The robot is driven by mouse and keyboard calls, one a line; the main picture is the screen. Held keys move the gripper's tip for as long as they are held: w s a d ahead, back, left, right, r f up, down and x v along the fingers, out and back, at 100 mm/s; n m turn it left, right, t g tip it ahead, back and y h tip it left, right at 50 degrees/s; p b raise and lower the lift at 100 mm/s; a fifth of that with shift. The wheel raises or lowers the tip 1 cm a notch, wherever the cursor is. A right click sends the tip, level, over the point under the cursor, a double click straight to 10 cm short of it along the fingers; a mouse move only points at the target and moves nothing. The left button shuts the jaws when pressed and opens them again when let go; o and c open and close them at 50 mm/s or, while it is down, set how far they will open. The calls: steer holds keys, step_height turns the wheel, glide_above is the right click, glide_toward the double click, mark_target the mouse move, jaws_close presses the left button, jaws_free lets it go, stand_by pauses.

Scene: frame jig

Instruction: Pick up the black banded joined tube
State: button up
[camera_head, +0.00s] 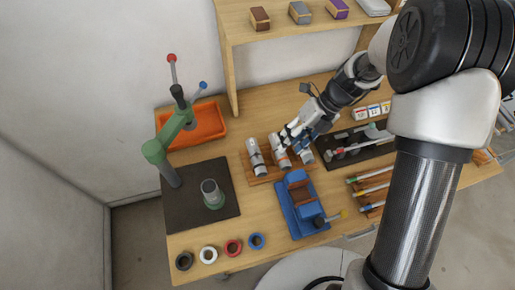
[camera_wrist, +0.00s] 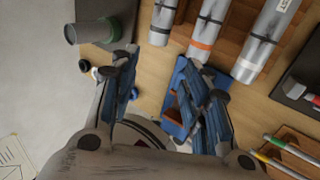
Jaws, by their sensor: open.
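Several silver tubes lie side by side on a wooden rack. The left tube (camera_head: 257,157) has a black band; it also shows in the wrist view (camera_wrist: 163,22). The middle tube (camera_head: 279,151) has an orange band, clear in the wrist view (camera_wrist: 208,30). The right tube (camera_wrist: 268,38) has a black band and a pale label; in the head view my gripper partly hides it. I cannot tell for sure which black-banded tube is the joined one. My gripper (camera_head: 293,134) is above the rack's right part; in the wrist view its fingers (camera_wrist: 158,72) are apart and empty.
A blue vise (camera_head: 293,217) stands in front of the rack. A green stand (camera_head: 169,160) on a dark mat (camera_head: 228,172) and an orange bin (camera_head: 205,125) are to the left. Coloured rings (camera_head: 233,247) line the front edge. A dark tool tray (camera_head: 360,154) lies right.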

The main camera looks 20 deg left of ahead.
steer(key=b, duration=0.2)
glide_toward(264, 170)
steer(key=x, duration=0.5)
steer(key=shift+w+f, duration=0.15)
steer(key=shift+w, duration=0.1)
steer(key=x, duration=0.1)
steer(key=b+x, duration=0.1)
steer(key=x, duration=0.1)
steer(key=b+x, duration=0.1)
steer(key=shift+s+f, duration=0.2)
steer(key=shift+s, duration=0.15)
steer(key=shift+a+f, duration=0.25)
steer(key=shift+f, duration=0.1)
steer(key=shift+c, duration=0.3)
steer(key=shift+r, duration=0.1)
jaws_close()
